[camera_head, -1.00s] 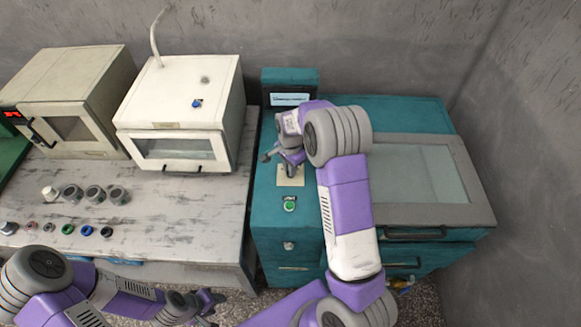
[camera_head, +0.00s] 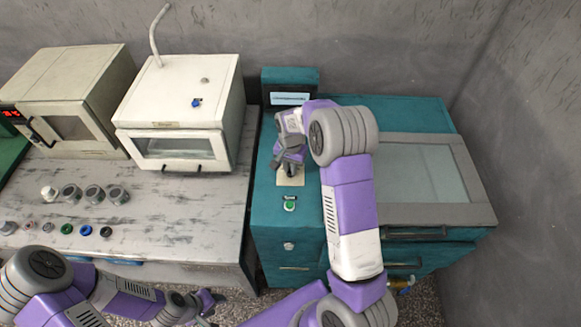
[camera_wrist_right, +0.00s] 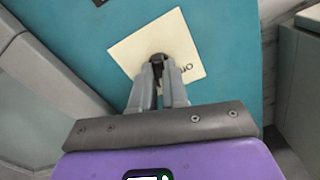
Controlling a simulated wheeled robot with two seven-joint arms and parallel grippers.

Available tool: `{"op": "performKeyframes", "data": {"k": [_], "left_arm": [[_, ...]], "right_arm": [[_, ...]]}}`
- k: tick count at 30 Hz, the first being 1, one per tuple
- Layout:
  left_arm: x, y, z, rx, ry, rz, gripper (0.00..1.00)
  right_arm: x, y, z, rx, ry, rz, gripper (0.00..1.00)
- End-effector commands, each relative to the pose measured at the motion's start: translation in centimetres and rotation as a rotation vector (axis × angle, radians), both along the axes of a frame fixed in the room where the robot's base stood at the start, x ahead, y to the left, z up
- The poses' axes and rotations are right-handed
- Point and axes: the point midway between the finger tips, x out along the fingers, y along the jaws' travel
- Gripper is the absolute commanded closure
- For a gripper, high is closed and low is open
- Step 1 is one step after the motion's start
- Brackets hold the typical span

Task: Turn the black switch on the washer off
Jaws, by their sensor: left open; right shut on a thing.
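The teal washer (camera_head: 268,220) stands at the right of the head view. The black switch sits on a cream plate (camera_head: 287,180) on its top panel; my right gripper mostly covers it there. In the right wrist view the round black switch (camera_wrist_right: 158,58) shows between the fingertips on the cream plate (camera_wrist_right: 190,40). My right gripper (camera_wrist_right: 162,68) is shut on the switch. Part of a printed label shows beside it. My left gripper (camera_head: 212,302) is open and empty, low at the front, away from the washer.
A green button (camera_head: 290,206) lies just in front of the cream plate. A small screen (camera_head: 290,99) stands behind. The washer's grey-framed lid (camera_head: 430,180) is at right. A worktable (camera_head: 180,210) at left carries two white ovens and several knobs.

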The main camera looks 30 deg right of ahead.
Motion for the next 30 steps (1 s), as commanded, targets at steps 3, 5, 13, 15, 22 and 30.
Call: {"op": "performKeyframes", "data": {"k": [3,5,13,15,22,30], "left_arm": [[0.00,0.00,-0.16,0.000,0.000,0.000,0.57],[0.00,0.00,-0.22,0.000,0.000,0.000,0.57],[0.00,0.00,-0.46,0.000,0.000,0.000,0.57],[0.00,0.00,-0.51,0.000,0.000,0.000,0.57],[0.00,0.00,-0.64,0.000,0.000,0.000,0.57],[0.00,0.00,-0.68,0.000,0.000,0.000,0.57]], "right_arm": [[0.05,-0.03,0.04,0.001,-0.002,0.109,1.00],[0.05,-0.03,0.04,0.001,-0.002,0.166,1.00],[0.02,-0.06,0.03,-0.001,-0.001,0.422,1.00],[0.04,-0.02,0.05,0.000,-0.002,0.489,1.00],[0.05,-0.05,0.07,-0.001,-0.002,0.705,1.00],[0.06,-0.07,0.10,-0.001,-0.003,0.922,1.00]]}}
